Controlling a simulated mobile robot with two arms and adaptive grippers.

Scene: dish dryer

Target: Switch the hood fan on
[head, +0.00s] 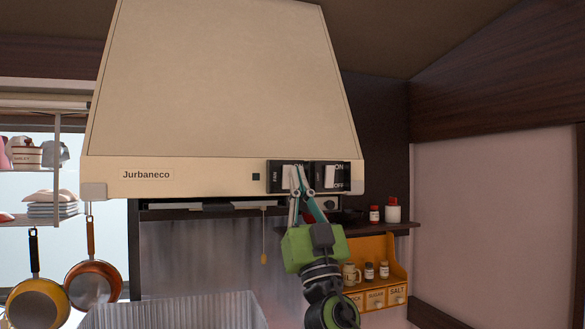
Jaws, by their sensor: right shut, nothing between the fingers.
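The cream range hood (215,90) fills the upper middle of the head view, with "Jurbaneco" on its front lip. A black switch panel sits at the right of that lip. Its left switch, marked as the fan switch (287,168), is partly hidden behind my right gripper. The right switch (330,176) shows a white rocker with ON above and OFF below. My right gripper (298,172) points up with its fingers shut and empty, its tips in front of the fan switch. I cannot tell whether they touch it. My left gripper is not in view.
A dark shelf (385,228) with small jars and an orange spice rack (380,265) stand right of my right arm. Pans (92,284) hang at left below a dish shelf (60,218). A ribbed clear bin (175,312) is below. A pull cord (264,245) hangs under the hood.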

